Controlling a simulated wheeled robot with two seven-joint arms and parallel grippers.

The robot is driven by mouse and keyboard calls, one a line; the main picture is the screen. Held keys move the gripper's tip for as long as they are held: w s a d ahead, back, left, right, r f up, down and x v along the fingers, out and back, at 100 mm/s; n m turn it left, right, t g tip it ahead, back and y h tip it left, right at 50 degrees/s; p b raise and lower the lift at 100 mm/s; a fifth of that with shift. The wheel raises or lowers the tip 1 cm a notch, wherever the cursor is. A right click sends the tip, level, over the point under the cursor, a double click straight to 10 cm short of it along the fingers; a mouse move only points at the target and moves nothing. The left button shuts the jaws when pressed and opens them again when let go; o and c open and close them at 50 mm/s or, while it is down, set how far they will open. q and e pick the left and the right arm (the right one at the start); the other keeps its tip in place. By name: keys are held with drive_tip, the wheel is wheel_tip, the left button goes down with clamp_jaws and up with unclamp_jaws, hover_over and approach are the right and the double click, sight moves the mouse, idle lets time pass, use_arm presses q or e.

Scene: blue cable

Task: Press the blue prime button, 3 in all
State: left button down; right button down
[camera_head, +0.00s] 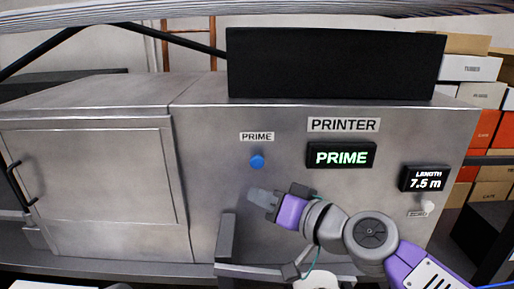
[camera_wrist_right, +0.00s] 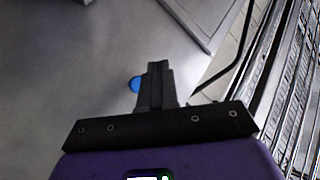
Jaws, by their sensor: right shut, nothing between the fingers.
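The blue prime button (camera_head: 257,161) is a small round knob on the grey metal front of the printer (camera_head: 205,150), below a white "PRIME" label (camera_head: 257,136). My right gripper (camera_head: 252,194) is shut and empty. In the head view its tips are below the button, apart from it in the picture. In the right wrist view, the button (camera_wrist_right: 135,84) shows just left of the shut fingers (camera_wrist_right: 158,70), partly hidden behind them. I cannot tell the gap in depth. My left gripper is not in view.
A display (camera_head: 341,156) reads "PRIME" in green, under a "PRINTER" label (camera_head: 343,125). A length display (camera_head: 426,179) reads 7.5 m, with a white knob (camera_head: 429,206) below. A cabinet door (camera_head: 95,190) is at left. Boxes (camera_head: 484,130) are stacked at right.

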sight(257, 162)
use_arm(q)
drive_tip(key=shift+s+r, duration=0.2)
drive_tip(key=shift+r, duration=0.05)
use_arm(e)
drive_tip(key=w, duration=0.7)
drive_tip(key=shift+w+r, duration=0.2)
drive_tip(key=shift+w, duration=0.2)
drive_tip(key=shift+w, duration=0.1)
idle(2.0)
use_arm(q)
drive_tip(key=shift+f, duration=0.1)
use_arm(e)
drive_tip(key=shift+w, duration=0.3)
